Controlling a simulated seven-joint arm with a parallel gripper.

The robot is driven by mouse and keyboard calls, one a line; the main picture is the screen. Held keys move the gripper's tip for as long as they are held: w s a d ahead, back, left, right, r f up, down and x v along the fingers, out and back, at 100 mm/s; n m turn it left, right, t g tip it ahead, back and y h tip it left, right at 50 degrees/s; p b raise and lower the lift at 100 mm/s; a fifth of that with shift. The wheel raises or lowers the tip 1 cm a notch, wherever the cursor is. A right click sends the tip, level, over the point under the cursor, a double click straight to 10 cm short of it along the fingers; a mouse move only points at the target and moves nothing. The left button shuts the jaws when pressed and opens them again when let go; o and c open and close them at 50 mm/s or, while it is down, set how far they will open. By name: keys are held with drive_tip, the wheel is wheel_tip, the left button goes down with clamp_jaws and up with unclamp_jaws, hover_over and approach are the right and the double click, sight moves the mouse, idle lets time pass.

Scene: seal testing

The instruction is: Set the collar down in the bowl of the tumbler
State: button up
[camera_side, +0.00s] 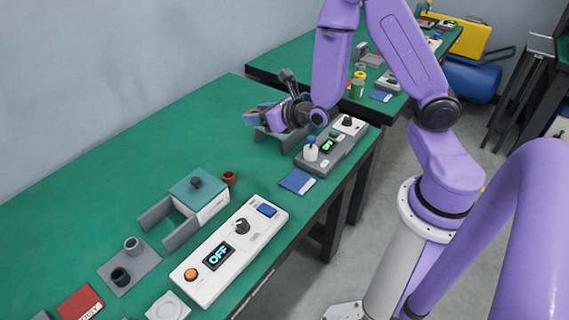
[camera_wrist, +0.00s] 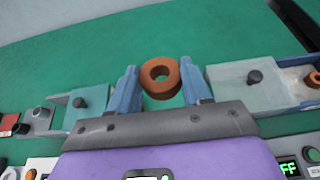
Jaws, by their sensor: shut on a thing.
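The collar is an orange-brown ring (camera_wrist: 146,76) with a round hole, seen in the wrist view between my two blue fingertips. My gripper (camera_wrist: 160,82) is shut on it. In the side view my gripper (camera_side: 258,117) is over the far part of the green bench, with a bit of orange-brown between its fingers. I cannot tell for certain which device is the tumbler, and no bowl shows clearly. A grey unit (camera_side: 340,148) with a lit green display and several knobs stands right of my gripper; a pale box with a dark knob (camera_wrist: 240,88) shows in the wrist view.
A white control box (camera_side: 225,255) reading OFF stands at the bench's front edge. Behind it are a teal-topped box (camera_side: 205,188), a brown ring-like part (camera_side: 229,178) and a grey plate with pegs (camera_side: 143,262). A blue pad (camera_side: 297,181) lies near the grey unit. The bench's back left is clear.

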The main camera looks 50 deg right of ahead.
wheel_tip(320, 180, up, 10)
drive_tip(key=s+m+h, duration=0.2)
drive_tip(key=m+h, duration=0.1)
drive_tip(key=h, duration=0.1)
drive_tip(key=shift+n+y, duration=0.6)
drive_tip(key=shift+y, duration=0.2)
drive_tip(key=w+f, duration=0.1)
drive_tip(key=f, duration=0.1)
drive_tip(key=w+f, duration=0.2)
drive_tip(key=f, duration=0.1)
drive_tip(key=w+f, duration=0.2)
drive_tip(key=f, duration=0.1)
drive_tip(key=shift+a+f, duration=0.2)
drive_tip(key=shift+a, duration=0.2)
drive_tip(key=n+y, duration=0.2)
hover_over(249, 171)
wheel_tip(249, 171, down, 8)
drive_tip(key=shift+w+f, duration=0.1)
drive_tip(key=shift+f, duration=0.5)
drive_tip(key=shift+f, duration=0.1)
drive_tip(key=shift+f, duration=4.65)
drive_tip(key=shift+f, duration=0.25)
